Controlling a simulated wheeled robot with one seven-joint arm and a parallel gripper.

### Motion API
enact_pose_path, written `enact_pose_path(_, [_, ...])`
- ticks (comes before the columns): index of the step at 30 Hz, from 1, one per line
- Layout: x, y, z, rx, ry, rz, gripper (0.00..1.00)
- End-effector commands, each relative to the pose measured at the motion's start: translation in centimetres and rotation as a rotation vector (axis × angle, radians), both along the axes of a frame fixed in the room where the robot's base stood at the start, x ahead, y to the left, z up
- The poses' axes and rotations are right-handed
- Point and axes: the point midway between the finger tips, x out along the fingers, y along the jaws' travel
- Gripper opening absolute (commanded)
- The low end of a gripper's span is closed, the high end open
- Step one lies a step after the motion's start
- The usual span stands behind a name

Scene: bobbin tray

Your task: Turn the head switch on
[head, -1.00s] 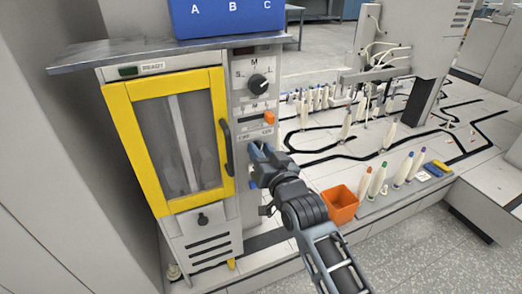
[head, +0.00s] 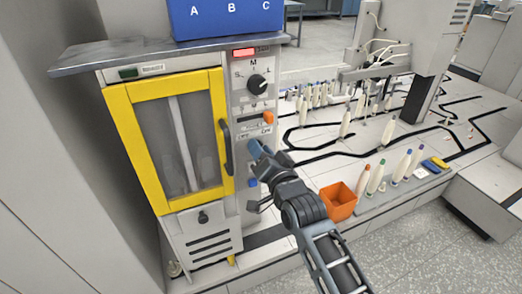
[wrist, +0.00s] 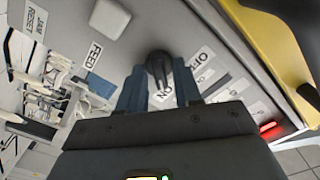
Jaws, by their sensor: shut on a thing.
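The head switch (wrist: 158,66) is a dark knob on the grey panel, with OFF and ON labels beside it in the wrist view. My gripper (wrist: 158,88) is shut on it, one blue finger on each side. In the head view my gripper (head: 256,150) is against the panel below the orange button and hides the switch. The knob's exact pointing direction is hard to tell. A red lamp (head: 243,52) at the top of the panel is lit; it also glows in the wrist view (wrist: 268,127).
Above are a black S-M-L dial (head: 257,85) and an orange button (head: 267,118). A yellow-framed door (head: 116,130) with a dark handle (head: 226,147) stands left. An orange bin (head: 338,203) stands right, near several bobbins.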

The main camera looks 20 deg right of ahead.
Motion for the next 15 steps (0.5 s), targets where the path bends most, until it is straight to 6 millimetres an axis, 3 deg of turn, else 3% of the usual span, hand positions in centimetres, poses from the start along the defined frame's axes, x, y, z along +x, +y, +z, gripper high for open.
enact_pose_path(6, [-0.03, 0.02, -0.19, 0.0, 0.004, 0.0, 0.03])
enact_pose_path(7, [-0.02, 0.01, -0.18, 0.0, 0.004, 0.0, 0.35])
enact_pose_path(8, [-0.02, 0.01, -0.18, 0.0, 0.004, 0.0, 0.37])
enact_pose_path(15, [-0.03, 0.01, -0.09, -0.001, 0.001, 0.0, 0.39])
